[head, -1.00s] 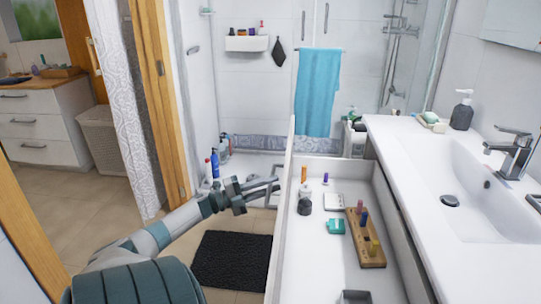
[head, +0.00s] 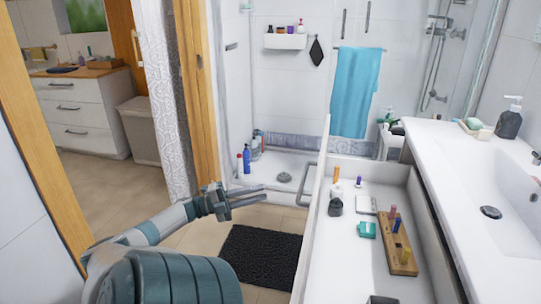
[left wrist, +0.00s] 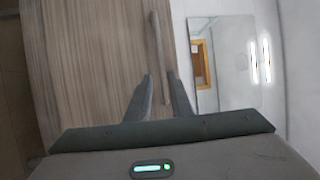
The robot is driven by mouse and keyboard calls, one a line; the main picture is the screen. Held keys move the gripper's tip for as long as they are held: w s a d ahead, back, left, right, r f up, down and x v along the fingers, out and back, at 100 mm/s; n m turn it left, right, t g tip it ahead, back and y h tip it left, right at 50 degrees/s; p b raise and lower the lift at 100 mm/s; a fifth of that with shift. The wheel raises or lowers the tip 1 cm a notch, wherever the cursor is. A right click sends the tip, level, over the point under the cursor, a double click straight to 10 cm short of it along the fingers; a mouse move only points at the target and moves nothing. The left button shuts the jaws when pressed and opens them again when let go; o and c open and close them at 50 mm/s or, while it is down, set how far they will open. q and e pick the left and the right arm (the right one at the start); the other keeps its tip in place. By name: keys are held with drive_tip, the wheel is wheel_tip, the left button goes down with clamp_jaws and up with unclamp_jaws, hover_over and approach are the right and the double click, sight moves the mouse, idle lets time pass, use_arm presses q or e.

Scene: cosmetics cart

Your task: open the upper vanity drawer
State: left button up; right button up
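The upper vanity drawer (head: 350,260) stands pulled out from under the white countertop, its inside showing in the head view. Its bar handle (head: 306,182) is on the outer side of the front, at the left. My left gripper (head: 265,193) is to the left of the handle, apart from it, with its fingers parted and nothing between them. In the left wrist view, the gripper's open fingers (left wrist: 166,85) point toward a wood-grain front with a bar handle (left wrist: 155,45). My right gripper is out of view.
The drawer holds a wooden block (head: 398,250) with small bottles, a teal box (head: 366,229) and other small items. A black mat (head: 260,257) lies on the floor below my left gripper. Bottles (head: 243,160) stand by the shower. Open floor lies left of the mat.

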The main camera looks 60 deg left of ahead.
use_arm(q)
drive_tip(key=shift+v, duration=0.8)
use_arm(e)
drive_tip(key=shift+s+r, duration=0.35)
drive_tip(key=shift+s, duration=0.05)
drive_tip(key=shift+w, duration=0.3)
